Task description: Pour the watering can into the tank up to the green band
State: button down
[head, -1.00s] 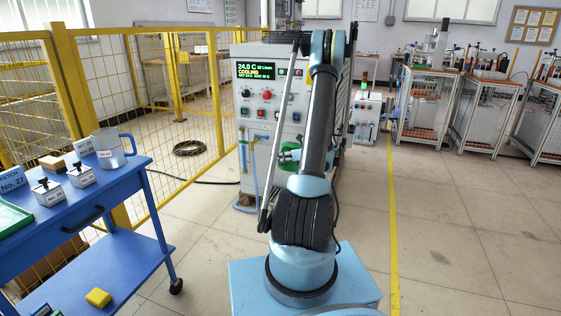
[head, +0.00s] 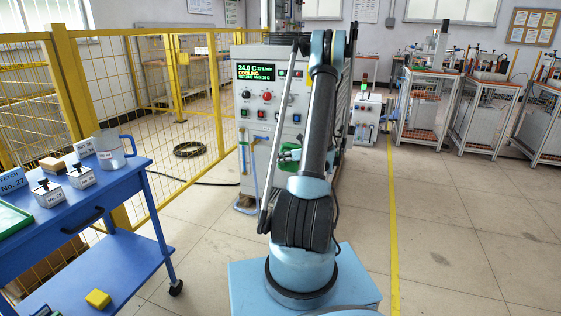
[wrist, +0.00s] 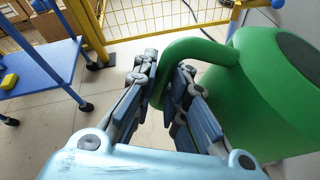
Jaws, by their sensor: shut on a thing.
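The green watering can (wrist: 265,90) fills the right of the wrist view, its handle loop reaching left. My gripper (wrist: 167,75) is shut on that handle, with one finger on each side of it. In the head view my arm hides most of the can and gripper; only a small bit of green (head: 287,154) shows left of the arm, in front of the heater cabinet (head: 257,105). The cabinet's display reads 24.0 C and COOLING. I cannot make out the tank or its green band. The can's spout and water level are also out of sight.
A blue cart (head: 100,200) stands at the left with a clear jug (head: 109,153), small labelled boxes and a yellow block (head: 98,299). A yellow mesh fence (head: 140,110) runs behind it. A hose (head: 189,149) lies coiled on the floor. Floor at right is clear.

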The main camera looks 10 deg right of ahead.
aim_at(282, 148)
jog(key=shift+m+y, duration=0.5)
jog(key=shift+m, duration=0.2)
jog(key=shift+w+d+r, duration=0.15)
jog(key=shift+r, duration=0.7)
jog(key=shift+w+d+r, duration=0.1)
jog(key=shift+d+r, duration=0.1)
jog(key=shift+r, duration=0.65)
jog(key=shift+w+d+r, duration=0.15)
jog(key=shift+r, duration=0.7)
dwell(4.8)
